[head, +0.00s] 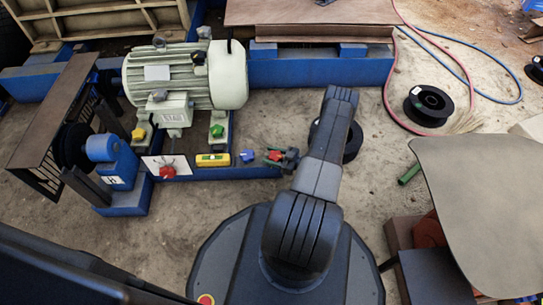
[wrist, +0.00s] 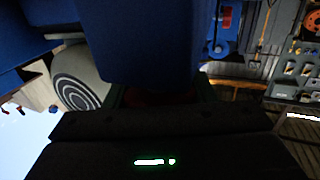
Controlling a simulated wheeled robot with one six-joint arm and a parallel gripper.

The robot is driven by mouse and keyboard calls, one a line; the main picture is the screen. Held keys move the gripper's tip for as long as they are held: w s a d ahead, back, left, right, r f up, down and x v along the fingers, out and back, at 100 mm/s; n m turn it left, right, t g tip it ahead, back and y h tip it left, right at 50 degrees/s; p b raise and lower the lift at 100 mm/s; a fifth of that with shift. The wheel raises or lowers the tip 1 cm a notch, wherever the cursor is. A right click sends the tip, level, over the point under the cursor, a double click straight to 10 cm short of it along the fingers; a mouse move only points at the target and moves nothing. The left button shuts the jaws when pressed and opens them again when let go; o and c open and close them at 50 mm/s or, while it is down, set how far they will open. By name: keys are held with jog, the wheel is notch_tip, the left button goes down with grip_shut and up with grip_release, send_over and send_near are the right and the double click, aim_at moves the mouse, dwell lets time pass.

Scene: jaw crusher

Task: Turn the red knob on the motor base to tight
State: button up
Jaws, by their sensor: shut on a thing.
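The red knob (head: 274,155) sits at the right end of the blue motor base (head: 250,173) in the head view. My gripper (head: 281,157) reaches it from the right and is shut on it. In the wrist view the red knob (wrist: 146,98) is a dark red patch, mostly hidden, between the fingers of my gripper (wrist: 158,97). The blue base (wrist: 140,40) fills the upper middle there. Any tight mark and the knob's exact angle cannot be made out.
A pale green motor (head: 190,78) stands on the base. Left of the held knob are a blue knob (head: 247,156), a yellow level (head: 213,160) and another red knob (head: 168,172) on a white plate. A black reel (head: 428,104) and hoses lie on the floor at right.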

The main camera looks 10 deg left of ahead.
jog(key=shift+m+t, duration=0.3)
jog(key=shift+t, duration=0.2)
jog(key=m+t, duration=0.1)
jog(key=t, duration=0.1)
jog(key=m+t+h, duration=0.1)
jog(key=t, duration=0.1)
jog(key=m+t+h, duration=0.1)
jog(key=m+t, duration=0.1)
jog(key=shift+w, duration=0.25)
jog(key=m+t+h, duration=0.5)
jog(key=t+h, duration=0.1)
jog(key=shift+w+d+m+t, duration=0.3)
jog(key=shift+w+m+t, duration=0.05)
jog(key=shift+m+t, duration=0.05)
jog(key=m+t+h, duration=0.1)
jog(key=h, duration=0.1)
jog(key=m+t+h, duration=0.1)
jog(key=m+h, duration=0.1)
jog(key=h, duration=0.1)
jog(key=m+h, duration=0.2)
jog(key=shift+w+d+t, duration=0.2)
jog(key=shift+d+t, duration=0.15)
jog(key=shift+t, duration=0.05)
jog(key=shift+d+m+h, duration=0.25)
jog(key=shift+m+h, duration=0.85)
jog(key=shift+h, duration=0.65)
jog(key=shift+d+m+h, duration=0.2)
jog(key=shift+m+h, duration=0.9)
jog(key=shift+h, duration=0.65)
jog(key=o, duration=1)
